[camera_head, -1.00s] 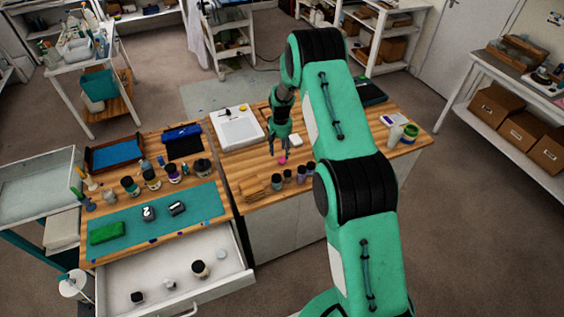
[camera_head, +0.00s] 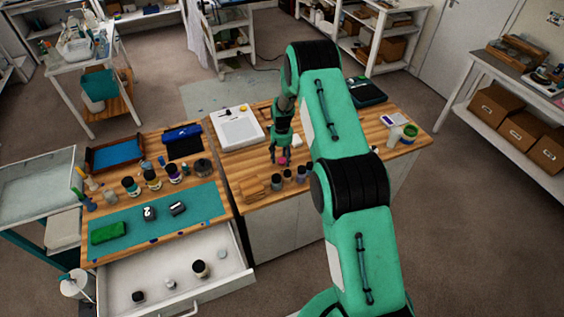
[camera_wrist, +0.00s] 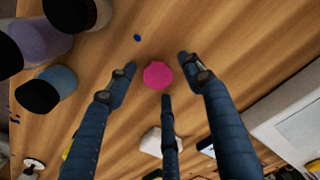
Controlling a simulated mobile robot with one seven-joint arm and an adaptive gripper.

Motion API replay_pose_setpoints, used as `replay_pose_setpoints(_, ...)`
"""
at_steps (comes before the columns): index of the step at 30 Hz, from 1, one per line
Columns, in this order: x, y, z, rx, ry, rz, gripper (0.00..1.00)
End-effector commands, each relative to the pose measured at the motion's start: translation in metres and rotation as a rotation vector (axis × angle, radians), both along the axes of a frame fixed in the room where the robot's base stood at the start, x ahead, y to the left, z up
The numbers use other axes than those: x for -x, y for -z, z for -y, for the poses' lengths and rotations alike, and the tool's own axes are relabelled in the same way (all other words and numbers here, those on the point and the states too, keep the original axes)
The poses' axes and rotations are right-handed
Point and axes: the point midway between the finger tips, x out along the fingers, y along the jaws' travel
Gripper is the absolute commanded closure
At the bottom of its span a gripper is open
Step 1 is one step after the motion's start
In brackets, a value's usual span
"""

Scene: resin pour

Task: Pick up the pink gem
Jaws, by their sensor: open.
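The pink gem (camera_wrist: 157,75) lies on the wooden worktop in the wrist view, a faceted, roughly round piece. My gripper (camera_wrist: 157,72) is open, with two fingers on either side of the gem and a third finger just below it in the picture. No finger visibly touches the gem there. In the head view the gem (camera_head: 284,161) is a small pink spot at the tips of my gripper (camera_head: 280,157), which points down over the worktop. I cannot tell the exact height of the fingertips above the wood.
Several dark-lidded jars (camera_head: 288,175) stand close to the gem on its near side; they show at the upper left of the wrist view (camera_wrist: 40,90). A white tray (camera_head: 238,128) and a small white block (camera_head: 297,140) lie nearby. An open drawer (camera_head: 180,287) juts out at the front left.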

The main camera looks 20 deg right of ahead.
Motion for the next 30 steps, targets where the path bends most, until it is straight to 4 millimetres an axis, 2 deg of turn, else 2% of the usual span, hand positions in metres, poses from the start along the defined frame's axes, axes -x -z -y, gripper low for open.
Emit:
replay_pose_setpoints(15,-0.0001,0.0002,0.0,0.0,0.0,0.0,0.49)
replay_pose_setpoints(16,-0.0001,0.0002,0.0,0.0,0.0,0.0,0.51)
replay_pose_setpoints(21,-0.0002,0.0001,0.0,0.0,0.0,0.0,0.84)
replay_pose_setpoints(22,-0.0002,0.0001,0.0,0.0,0.0,0.0,0.88)
replay_pose_setpoints(30,-0.0002,0.0,0.0,0.0,0.0,0.0,0.91)
